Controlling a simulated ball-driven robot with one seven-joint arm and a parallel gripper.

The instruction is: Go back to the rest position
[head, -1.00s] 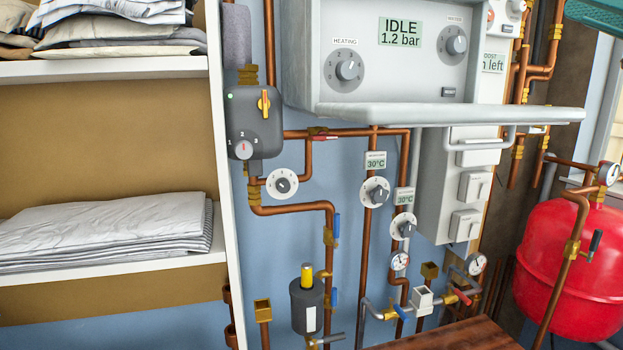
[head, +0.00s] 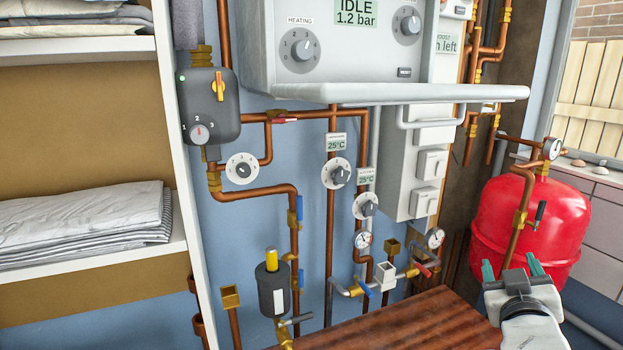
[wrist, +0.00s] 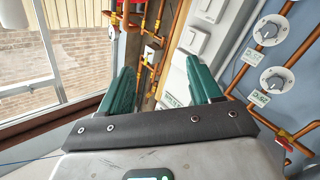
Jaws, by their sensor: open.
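My gripper (head: 512,270) is at the lower right of the head view, with two green fingers spread apart and nothing between them. It is in front of the red tank (head: 548,222) and by the right end of the wooden top (head: 410,325). In the wrist view the green fingers of my gripper (wrist: 160,88) stand wide apart. Pipes and white switch boxes show beyond them.
A boiler (head: 345,45) with an IDLE, 1.2 bar display hangs on the wall, with a shelf-like ledge (head: 420,92) below it. Copper pipes, dials and valves cover the blue wall. Shelves with folded linen (head: 85,225) stand left. A window (head: 590,100) is at the right.

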